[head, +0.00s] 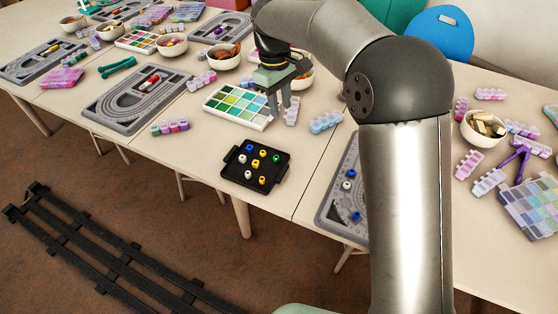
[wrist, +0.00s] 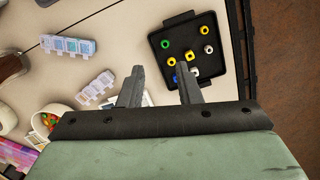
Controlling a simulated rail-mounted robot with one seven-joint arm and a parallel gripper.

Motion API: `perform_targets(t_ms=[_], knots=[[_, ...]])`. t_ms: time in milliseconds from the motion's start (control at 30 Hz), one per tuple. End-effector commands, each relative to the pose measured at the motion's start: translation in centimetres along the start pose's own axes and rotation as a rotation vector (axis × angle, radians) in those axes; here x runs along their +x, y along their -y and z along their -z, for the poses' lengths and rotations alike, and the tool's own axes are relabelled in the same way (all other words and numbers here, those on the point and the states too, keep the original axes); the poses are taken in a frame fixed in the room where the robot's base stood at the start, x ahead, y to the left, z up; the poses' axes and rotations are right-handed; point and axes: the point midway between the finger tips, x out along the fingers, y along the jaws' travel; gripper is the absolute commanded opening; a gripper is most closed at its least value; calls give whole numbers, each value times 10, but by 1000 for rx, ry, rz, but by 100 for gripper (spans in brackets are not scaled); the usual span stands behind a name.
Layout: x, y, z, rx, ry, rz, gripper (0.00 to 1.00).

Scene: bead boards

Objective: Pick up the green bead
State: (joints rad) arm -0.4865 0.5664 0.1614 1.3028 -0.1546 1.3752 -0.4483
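The green bead (head: 277,158) sits near the right side of a black tray (head: 238,184), among several yellow, white and blue beads. In the wrist view the green bead (wrist: 166,44) shows near the tray's left edge, beyond my fingertips and apart from them. My gripper (head: 280,105) is open and empty, pointing down above the table behind the tray, by the right end of a colour palette. In the wrist view its two fingers (wrist: 160,68) stand apart, and the right finger partly covers the tray's near part.
The colour palette (head: 237,107) lies behind the tray. Pill-type boxes (head: 326,122) stand to the right of my gripper. A grey bead board (head: 330,212) with beads lies right of the tray, partly hidden by my arm. Bare table surrounds the tray's left side.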

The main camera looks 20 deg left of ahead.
Motion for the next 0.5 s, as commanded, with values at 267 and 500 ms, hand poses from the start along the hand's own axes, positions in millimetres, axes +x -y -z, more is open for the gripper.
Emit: perform_targets(t_ms=[267, 500], knots=[[36, 10, 35, -83, 11, 7, 31], [87, 10, 34, -81, 11, 7, 31]])
